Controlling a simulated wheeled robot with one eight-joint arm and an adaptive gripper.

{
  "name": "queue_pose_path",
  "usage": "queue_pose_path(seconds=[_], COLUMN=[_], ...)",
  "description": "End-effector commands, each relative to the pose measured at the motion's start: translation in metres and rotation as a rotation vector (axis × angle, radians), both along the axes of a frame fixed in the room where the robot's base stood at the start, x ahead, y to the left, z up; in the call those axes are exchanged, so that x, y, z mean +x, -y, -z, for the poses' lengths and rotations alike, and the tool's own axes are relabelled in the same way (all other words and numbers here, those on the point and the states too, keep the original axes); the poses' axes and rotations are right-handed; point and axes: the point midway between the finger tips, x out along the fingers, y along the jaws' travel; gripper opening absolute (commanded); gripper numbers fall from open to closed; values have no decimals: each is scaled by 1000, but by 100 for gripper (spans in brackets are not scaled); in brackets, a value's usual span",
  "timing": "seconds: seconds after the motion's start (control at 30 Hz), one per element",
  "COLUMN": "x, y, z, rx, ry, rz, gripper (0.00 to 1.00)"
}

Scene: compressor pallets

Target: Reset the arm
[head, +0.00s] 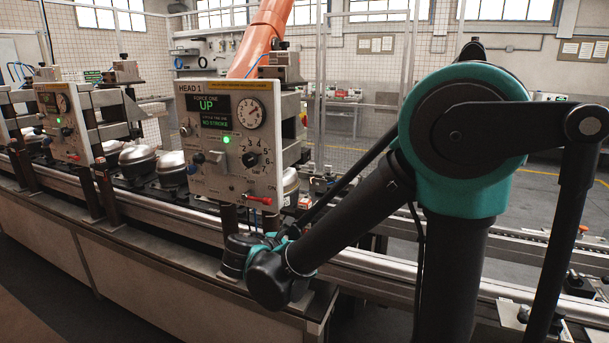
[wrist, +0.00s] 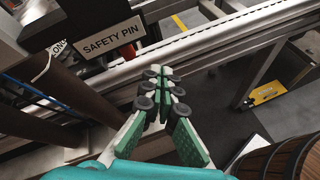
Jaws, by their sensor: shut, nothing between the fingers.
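My arm, with dark links and teal joints, rises on the right of the head view and bends down to its wrist (head: 268,272) at the conveyor's front edge. The fingers cannot be made out in the head view. In the wrist view my gripper (wrist: 160,74) has green pads and black rollers. Its fingertips are together with nothing between them, and point toward a pale rail above the dark floor.
The HEAD 1 panel (head: 230,140) stands close behind my wrist. The conveyor (head: 150,232) runs across the head view, carrying silver compressors (head: 138,160). The wrist view shows a SAFETY PIN sign (wrist: 110,39), a wooden barrel (wrist: 275,158) and dark posts (wrist: 58,88).

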Motion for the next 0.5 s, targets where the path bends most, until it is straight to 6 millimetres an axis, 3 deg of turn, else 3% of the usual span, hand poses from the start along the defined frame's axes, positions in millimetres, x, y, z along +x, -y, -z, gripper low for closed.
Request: queue_pose_path(seconds=[0.03,0.2,0.5], x=[2,-7,-49], y=[25,88,166], z=[9,42,92], rx=[73,344,833], ry=[-13,-34,11], rz=[64,281,730], gripper=[0,0,0])
